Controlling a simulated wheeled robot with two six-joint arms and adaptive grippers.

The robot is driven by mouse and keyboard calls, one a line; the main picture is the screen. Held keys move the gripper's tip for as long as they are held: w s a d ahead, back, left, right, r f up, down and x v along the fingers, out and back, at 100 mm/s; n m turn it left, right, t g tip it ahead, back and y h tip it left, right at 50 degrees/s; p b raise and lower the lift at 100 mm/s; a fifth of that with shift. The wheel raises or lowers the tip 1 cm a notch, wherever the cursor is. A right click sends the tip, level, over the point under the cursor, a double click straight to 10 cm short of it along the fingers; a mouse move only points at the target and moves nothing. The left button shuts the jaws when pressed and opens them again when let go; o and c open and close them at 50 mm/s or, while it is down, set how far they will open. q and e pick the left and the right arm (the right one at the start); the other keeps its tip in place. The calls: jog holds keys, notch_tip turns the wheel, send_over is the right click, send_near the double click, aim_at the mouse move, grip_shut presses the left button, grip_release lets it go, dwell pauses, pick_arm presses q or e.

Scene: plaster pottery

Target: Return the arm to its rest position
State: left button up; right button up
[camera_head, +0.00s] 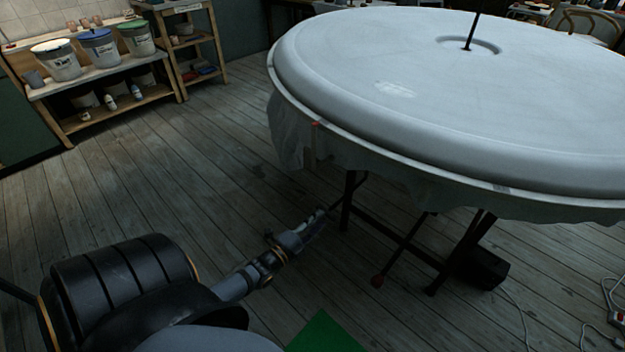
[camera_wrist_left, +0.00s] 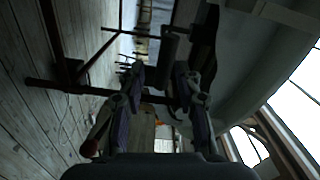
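My left arm comes in from the lower left in the head view. Its gripper (camera_head: 308,228) hangs low over the wooden floor, left of the table legs and below the rim of the large round white table (camera_head: 430,85). In the left wrist view the two fingers of the left gripper (camera_wrist_left: 160,90) stand apart with a gap between them, and I see nothing held in it. The table's dark legs and crossbars show beyond the fingers there. My right gripper is not in view.
A wooden workbench (camera_head: 105,72) with lidded buckets stands at the upper left, beside a shelf (camera_head: 187,45). The table's dark legs (camera_head: 348,200) stand close to the right of the left gripper. Cables lie on the floor at the lower right. The floor (camera_head: 190,185) on the left is clear.

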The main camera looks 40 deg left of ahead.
pick_arm(q)
jog(key=shift+s+a, duration=0.1)
jog(key=shift+s, duration=1.15)
jog(key=s+f+n+g+y, duration=0.1)
jog(key=s+f+n+g, duration=0.3)
jog(key=f, duration=0.8)
jog(key=s+f+n+g+y, duration=0.1)
jog(key=s+f+n+g, duration=0.35)
jog(key=f, duration=0.65)
jog(key=s+d+f+n+g, duration=0.4)
jog(key=s+f+n+g, duration=0.3)
jog(key=s+f, duration=0.6)
jog(key=s+r+g+p, duration=0.1)
jog(key=s+r+p, duration=1.1)
jog(key=p, duration=0.6)
jog(key=shift+s+d+r+n, duration=0.25)
jog(key=shift+d+r+n, duration=0.15)
jog(key=shift+r, duration=0.3)
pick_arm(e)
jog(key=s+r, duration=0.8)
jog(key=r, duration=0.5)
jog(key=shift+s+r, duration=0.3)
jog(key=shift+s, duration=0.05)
